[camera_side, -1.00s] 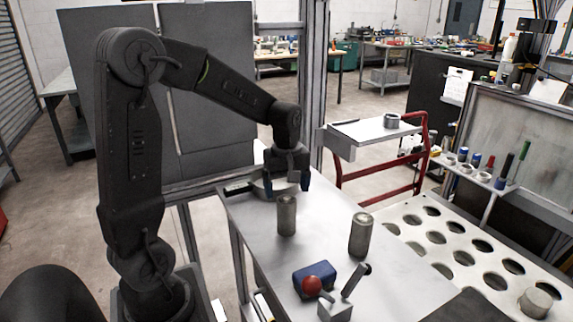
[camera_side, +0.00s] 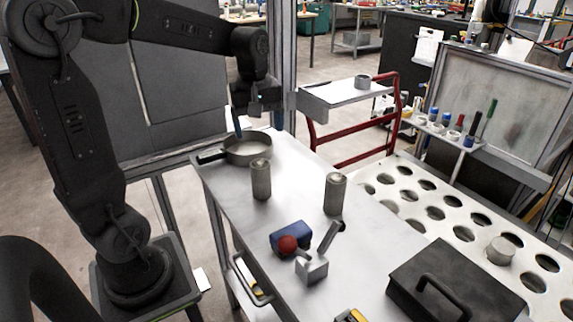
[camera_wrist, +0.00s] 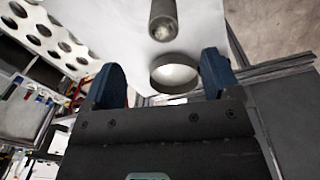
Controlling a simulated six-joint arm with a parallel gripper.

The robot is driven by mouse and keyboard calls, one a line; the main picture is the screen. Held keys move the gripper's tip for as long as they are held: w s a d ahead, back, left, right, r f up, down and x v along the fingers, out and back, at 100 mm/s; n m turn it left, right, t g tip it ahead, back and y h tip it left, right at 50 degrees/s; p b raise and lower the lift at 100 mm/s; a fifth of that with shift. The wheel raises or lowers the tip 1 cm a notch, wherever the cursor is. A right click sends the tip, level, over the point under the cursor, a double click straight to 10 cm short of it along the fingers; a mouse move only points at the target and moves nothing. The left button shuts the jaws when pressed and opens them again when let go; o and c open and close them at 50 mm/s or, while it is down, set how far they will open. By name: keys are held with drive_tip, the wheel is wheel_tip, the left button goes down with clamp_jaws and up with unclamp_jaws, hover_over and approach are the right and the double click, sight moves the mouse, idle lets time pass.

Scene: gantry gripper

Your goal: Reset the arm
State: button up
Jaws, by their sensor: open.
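My dark gripper (camera_side: 257,122) hangs above the far end of the metal table (camera_side: 300,190), a little above a round grey pan (camera_side: 247,149) with a dark handle pointing left. Its blue fingers are spread in the wrist view (camera_wrist: 163,80), with nothing held between them. The pan's ring-shaped rim (camera_wrist: 174,73) shows beyond and between the fingers there. The pan rests on the table, apart from the fingers.
Two grey cylinders stand on the table, one nearer the pan (camera_side: 261,180) and one to the right (camera_side: 335,194). A holed white rack (camera_side: 405,195) is at right.

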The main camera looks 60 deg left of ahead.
drive_tip(key=s+d+m+t, duration=0.5)
drive_tip(key=s+d+m, duration=0.6)
drive_tip(key=d+m, duration=0.2)
drive_tip(key=shift+s+d+r+m, duration=0.15)
drive_tip(key=shift+s+r+m, duration=0.2)
drive_tip(key=shift+m, duration=0.55)
